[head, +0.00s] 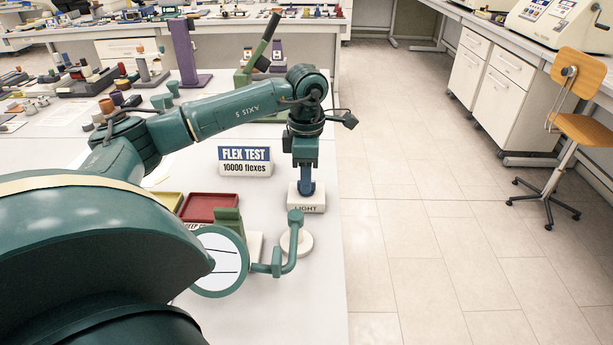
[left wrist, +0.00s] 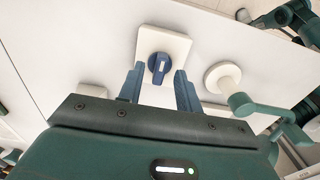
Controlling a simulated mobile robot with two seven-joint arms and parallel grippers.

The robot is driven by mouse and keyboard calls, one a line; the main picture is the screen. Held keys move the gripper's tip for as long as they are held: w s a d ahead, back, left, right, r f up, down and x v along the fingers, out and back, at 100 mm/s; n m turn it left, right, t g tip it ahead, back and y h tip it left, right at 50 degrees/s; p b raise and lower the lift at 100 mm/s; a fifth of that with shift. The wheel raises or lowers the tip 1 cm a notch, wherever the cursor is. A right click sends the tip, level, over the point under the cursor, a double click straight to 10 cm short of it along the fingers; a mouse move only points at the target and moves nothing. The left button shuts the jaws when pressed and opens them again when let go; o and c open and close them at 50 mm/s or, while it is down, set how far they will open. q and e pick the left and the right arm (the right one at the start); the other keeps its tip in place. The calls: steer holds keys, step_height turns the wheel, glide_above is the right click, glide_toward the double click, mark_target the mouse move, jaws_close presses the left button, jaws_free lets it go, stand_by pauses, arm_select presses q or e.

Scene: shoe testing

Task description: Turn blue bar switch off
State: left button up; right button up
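The blue bar switch (left wrist: 160,66) is a blue round knob with a raised bar, on a white plate (left wrist: 176,42) in the left wrist view. In the head view its white base (head: 306,204) reads LIGHT, while the knob is hidden behind my gripper. My left gripper (head: 306,184) points down just above this base. In the left wrist view my left gripper (left wrist: 160,74) has its two blue fingers apart, one on each side of the knob, with gaps visible. Nothing is held. Whether the fingertips are level with the bar I cannot tell. My right gripper is in neither view.
A FLEX TEST sign (head: 245,161) is behind left. A red tray (head: 209,207) lies to the left. The table's right edge is close to the switch.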

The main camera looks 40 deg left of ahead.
arm_select(q)
steer(key=shift+f, duration=0.55)
jaws_close()
